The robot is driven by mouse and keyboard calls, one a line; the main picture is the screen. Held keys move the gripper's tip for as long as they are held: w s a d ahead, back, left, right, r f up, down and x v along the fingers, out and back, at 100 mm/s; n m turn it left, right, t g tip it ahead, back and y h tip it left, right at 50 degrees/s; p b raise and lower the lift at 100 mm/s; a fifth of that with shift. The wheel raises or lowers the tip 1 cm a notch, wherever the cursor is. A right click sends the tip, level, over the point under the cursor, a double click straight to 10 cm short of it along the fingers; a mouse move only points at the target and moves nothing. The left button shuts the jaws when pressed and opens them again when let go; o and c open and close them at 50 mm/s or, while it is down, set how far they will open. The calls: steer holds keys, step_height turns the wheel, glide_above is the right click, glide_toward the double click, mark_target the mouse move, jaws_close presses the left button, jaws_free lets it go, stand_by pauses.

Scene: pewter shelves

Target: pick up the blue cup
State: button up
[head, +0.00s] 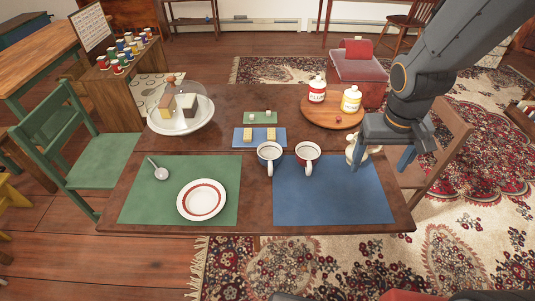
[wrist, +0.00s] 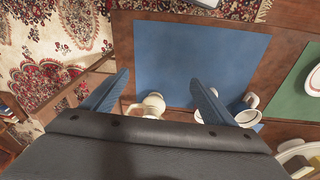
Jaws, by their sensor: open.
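The blue cup (head: 269,153), white inside with a blue band, stands upright at the back left of the blue placemat (head: 333,200). A similar cup with a red band (head: 307,153) stands just to its right. My gripper (head: 381,162) is open, right of both cups, with a small cream pitcher (head: 350,155) near its left finger. In the wrist view my gripper (wrist: 158,78) has nothing between its fingertips. There the blue cup (wrist: 248,116) lies beyond the right finger, and the red-banded cup (wrist: 203,117) is partly hidden by that finger.
Behind the cups are a blue board (head: 260,144) and a round wooden tray (head: 325,121) with two jars. A chair (head: 452,135) stands at the table's right edge.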

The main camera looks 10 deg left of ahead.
steer(key=w+a+f+n+t+y+p, duration=0.1)
steer(key=w+a+n+p, duration=0.15)
steer(key=a, duration=0.45)
steer(key=w+a+f+n+t+p, duration=0.1)
steer(key=w+a, duration=0.3)
steer(key=a, duration=0.3)
steer(key=n+y, duration=0.2)
glide_toward(272, 153)
steer(key=shift+s+d+f, duration=0.1)
steer(key=shift+s+f, duration=0.1)
steer(key=shift+s, duration=0.25)
steer(key=shift+s+d+f, duration=0.1)
steer(key=shift+s+f, duration=0.1)
steer(key=shift+s, duration=0.25)
steer(key=b+x, duration=0.1)
steer(key=x, duration=0.1)
steer(key=b+x, duration=0.2)
steer(key=x, duration=0.1)
steer(key=shift+s+a, duration=0.25)
steer(key=shift+a, duration=0.1)
steer(key=shift+r, duration=0.1)
steer(key=shift+c, duration=0.4)
steer(key=c, duration=1.1)
steer(key=shift+c, duration=0.2)
steer(key=shift+r, duration=0.15)
